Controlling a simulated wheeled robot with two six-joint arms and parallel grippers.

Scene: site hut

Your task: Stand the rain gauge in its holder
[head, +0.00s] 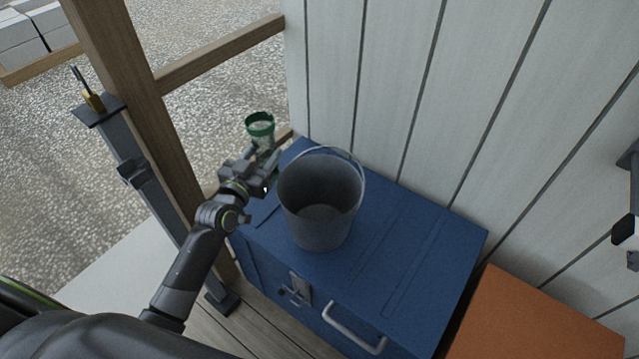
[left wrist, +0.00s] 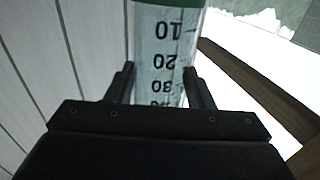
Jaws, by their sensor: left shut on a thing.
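The rain gauge (head: 260,127) is a clear tube with a green rim, seen in the head view beyond the far left corner of the blue chest. It looks roughly upright, rim up. My left gripper (head: 264,158) is shut on its tube. In the left wrist view, the tube of the gauge (left wrist: 163,50) stands between the two fingers (left wrist: 160,88), with its scale numbers upside down in the picture. The lower part of the gauge is hidden by my gripper. I cannot make out the holder in either view.
A grey bucket (head: 322,215) stands on the blue chest (head: 400,255), close right of my left gripper. A wooden post (head: 135,80) and rail (head: 220,54) stand left, beside a metal prop (head: 140,175). A pale plank wall (head: 480,110) runs behind. An orange box (head: 545,320) is lower right.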

